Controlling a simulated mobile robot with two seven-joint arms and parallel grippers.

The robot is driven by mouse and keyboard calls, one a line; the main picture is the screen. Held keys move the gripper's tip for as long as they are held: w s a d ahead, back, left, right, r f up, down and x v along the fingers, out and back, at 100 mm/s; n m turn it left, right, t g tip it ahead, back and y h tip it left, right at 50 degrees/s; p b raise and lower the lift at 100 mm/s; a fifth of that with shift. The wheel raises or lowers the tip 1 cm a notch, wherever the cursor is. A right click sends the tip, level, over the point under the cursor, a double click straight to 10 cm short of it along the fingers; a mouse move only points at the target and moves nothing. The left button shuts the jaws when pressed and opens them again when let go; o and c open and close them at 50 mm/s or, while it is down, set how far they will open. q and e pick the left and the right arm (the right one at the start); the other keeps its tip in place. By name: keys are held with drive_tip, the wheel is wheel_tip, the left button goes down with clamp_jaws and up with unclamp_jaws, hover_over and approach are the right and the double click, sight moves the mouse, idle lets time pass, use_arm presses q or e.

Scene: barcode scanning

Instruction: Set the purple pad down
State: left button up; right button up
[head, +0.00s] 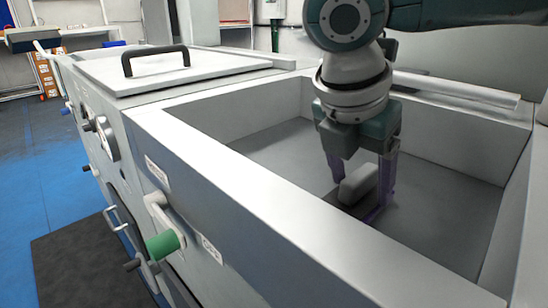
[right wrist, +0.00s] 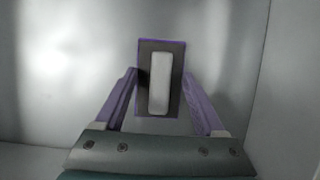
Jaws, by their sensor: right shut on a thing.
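The purple pad (right wrist: 146,55) is a dark rectangular plate with a purple rim and a pale grey, rounded block on its face. It also shows in the head view (head: 358,183), partly hidden behind a finger, inside the open metal basin (head: 290,142). My right gripper (head: 362,186) points down into the basin. Its purple fingers are on either side of the pad in the right wrist view (right wrist: 160,76), shut on it. I cannot tell whether the pad touches the basin floor. My left gripper is not in view.
Grey basin walls surround the right gripper, with a wide front rim (head: 245,190). Bare basin floor lies around the pad. A lid with a black handle (head: 155,60) lies to the left. A green-knobbed lever (head: 162,246) sticks out at the front.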

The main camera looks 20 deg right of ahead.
drive_tip(key=shift+f, duration=0.15)
drive_tip(key=o, duration=1.3)
drive_tip(key=shift+r, duration=0.25)
drive_tip(key=p+v, duration=0.3)
drive_tip(key=v, duration=0.8)
drive_tip(key=shift+a+r+p, duration=0.2)
drive_tip(key=shift+r+p, duration=0.15)
drive_tip(key=shift+r, duration=0.05)
